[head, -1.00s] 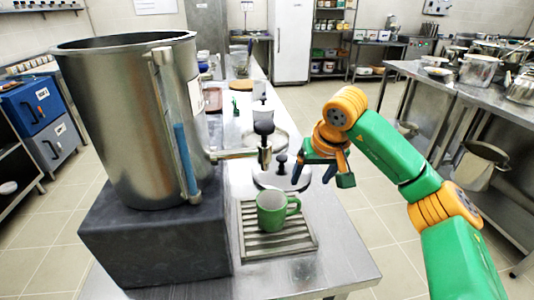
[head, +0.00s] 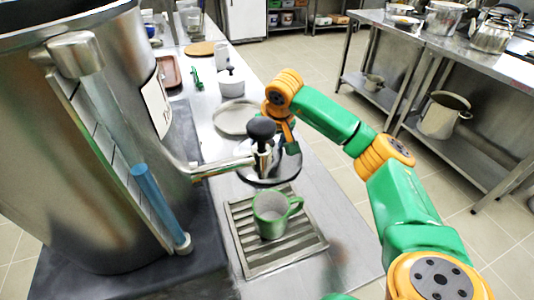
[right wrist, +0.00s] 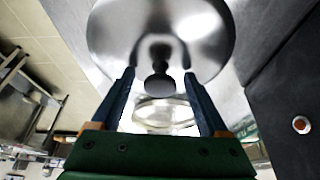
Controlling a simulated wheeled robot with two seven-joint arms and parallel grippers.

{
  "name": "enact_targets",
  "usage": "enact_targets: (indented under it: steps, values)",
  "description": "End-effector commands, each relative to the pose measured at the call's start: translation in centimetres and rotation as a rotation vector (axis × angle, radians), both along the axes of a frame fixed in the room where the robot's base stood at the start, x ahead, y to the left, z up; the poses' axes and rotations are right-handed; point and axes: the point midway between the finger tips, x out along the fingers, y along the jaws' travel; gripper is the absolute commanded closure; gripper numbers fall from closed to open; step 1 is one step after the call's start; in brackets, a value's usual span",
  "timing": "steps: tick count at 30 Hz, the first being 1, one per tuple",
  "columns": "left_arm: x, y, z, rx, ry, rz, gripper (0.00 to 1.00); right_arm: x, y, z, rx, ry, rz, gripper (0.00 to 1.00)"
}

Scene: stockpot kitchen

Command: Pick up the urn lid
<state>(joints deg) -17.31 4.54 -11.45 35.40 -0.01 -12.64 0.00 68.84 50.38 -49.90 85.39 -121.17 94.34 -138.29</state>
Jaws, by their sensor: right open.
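The urn lid (head: 286,170) is a shiny round steel disc lying on the counter behind the drip tray, partly hidden by the urn's tap. In the right wrist view the lid (right wrist: 212,40) fills the top, with its black knob (right wrist: 158,86) in the middle. My right gripper (right wrist: 158,75) is open, its blue fingers on either side of the knob, with gaps to it. In the head view the right gripper (head: 288,142) is over the lid, mostly hidden behind its own arm and the tap. My left gripper is not in view.
The big steel urn (head: 60,150) stands at left, its black-handled tap (head: 261,130) sticking out before the lid. A green mug (head: 270,216) stands on the slatted drip tray (head: 245,262). A glass-like round lid or plate (head: 234,117) lies behind the urn lid.

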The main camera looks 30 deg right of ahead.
Motion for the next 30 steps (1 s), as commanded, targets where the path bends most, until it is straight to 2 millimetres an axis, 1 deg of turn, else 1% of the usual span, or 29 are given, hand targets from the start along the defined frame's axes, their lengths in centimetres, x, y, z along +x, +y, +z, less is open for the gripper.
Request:
enact_targets:
  steps: [3,5,6,8,9,12,20,23,26,30]
  values:
    - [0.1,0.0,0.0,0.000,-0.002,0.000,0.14,0.0,0.0,0.0,0.000,0.000,0.000,0.22]
    - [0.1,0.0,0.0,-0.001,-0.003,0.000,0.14,0.0,0.0,0.0,0.000,0.000,0.000,0.38]
    - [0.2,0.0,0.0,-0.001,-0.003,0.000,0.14,0.0,0.0,0.0,0.000,0.000,0.000,0.49]
    - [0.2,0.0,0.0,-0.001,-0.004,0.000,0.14,0.0,0.0,0.0,0.000,0.000,0.000,0.65]
    - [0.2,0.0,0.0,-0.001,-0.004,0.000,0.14,0.0,0.0,0.0,0.001,0.000,0.000,0.76]
    - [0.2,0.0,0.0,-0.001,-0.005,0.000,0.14,0.0,0.0,0.0,0.001,0.000,0.000,1.00]
    - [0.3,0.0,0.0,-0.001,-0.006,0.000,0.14,0.0,0.0,0.1,0.001,-0.001,0.000,1.00]
    - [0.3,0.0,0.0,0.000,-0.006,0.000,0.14,0.1,0.0,0.6,0.001,-0.003,0.001,1.00]
    - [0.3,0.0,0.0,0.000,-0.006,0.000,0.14,0.1,0.1,2.4,0.002,-0.007,0.001,1.00]
    - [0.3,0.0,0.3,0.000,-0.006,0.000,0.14,0.2,0.1,6.3,0.002,-0.008,0.000,1.00]
